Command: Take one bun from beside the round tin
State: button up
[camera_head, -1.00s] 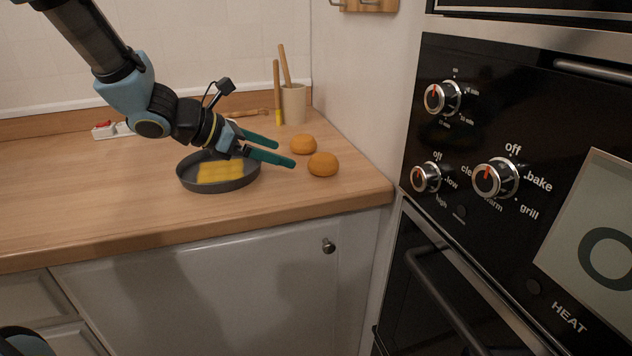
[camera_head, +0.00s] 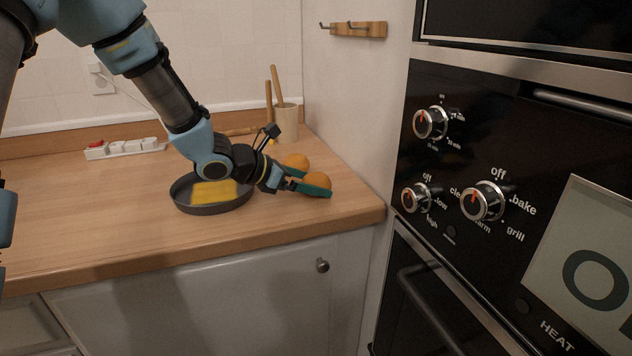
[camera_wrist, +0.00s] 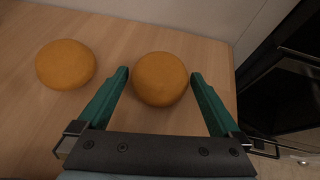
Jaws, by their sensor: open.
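Two round orange-brown buns lie on the wooden counter to the right of the round dark tin (camera_head: 214,208), which holds a yellow block (camera_head: 222,192). In the head view the nearer bun (camera_head: 317,180) is partly hidden by my gripper (camera_head: 312,182), and the farther bun (camera_head: 296,161) lies behind it. In the wrist view my gripper (camera_wrist: 160,95) is open, with its two green fingers either side of the nearer bun (camera_wrist: 160,79). Gaps show between this bun and both fingers. The other bun (camera_wrist: 66,64) lies outside the left finger.
A beige pot (camera_head: 286,122) with wooden utensils stands behind the buns near the wall corner. A white power strip (camera_head: 125,149) lies at the back left. The ovens (camera_head: 500,200) stand beyond the counter's right end. The left front of the counter is clear.

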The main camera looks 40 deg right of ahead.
jog(key=shift+c, duration=0.2)
jog(key=c, duration=1)
jog(key=shift+c, duration=0.2)
